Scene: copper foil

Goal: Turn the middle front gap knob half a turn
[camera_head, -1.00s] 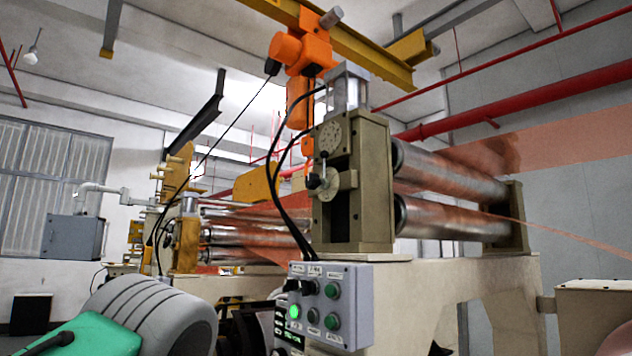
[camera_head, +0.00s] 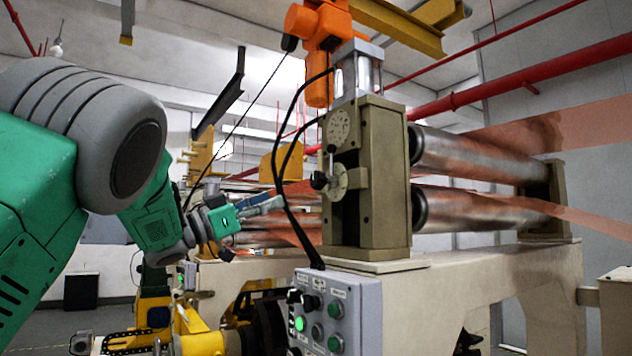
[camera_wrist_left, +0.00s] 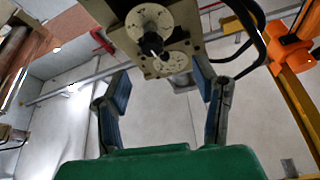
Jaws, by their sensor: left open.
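The gap knob (camera_head: 319,181) is a small black knob in front of a pale round dial (camera_head: 341,180), on the front of the beige roller stand (camera_head: 383,180). My left gripper (camera_head: 268,205) is left of the knob and a little lower in the head view, apart from it. In the left wrist view, its blue-padded fingers (camera_wrist_left: 162,88) stand wide apart with nothing between them. My right gripper is not in view.
Black cables (camera_head: 282,180) hang between my left gripper and the stand in the head view. A grey control box (camera_head: 336,312) with several buttons sits below the knob. Steel rollers (camera_head: 480,158) carry copper foil on the right. An orange hoist (camera_head: 322,35) hangs above.

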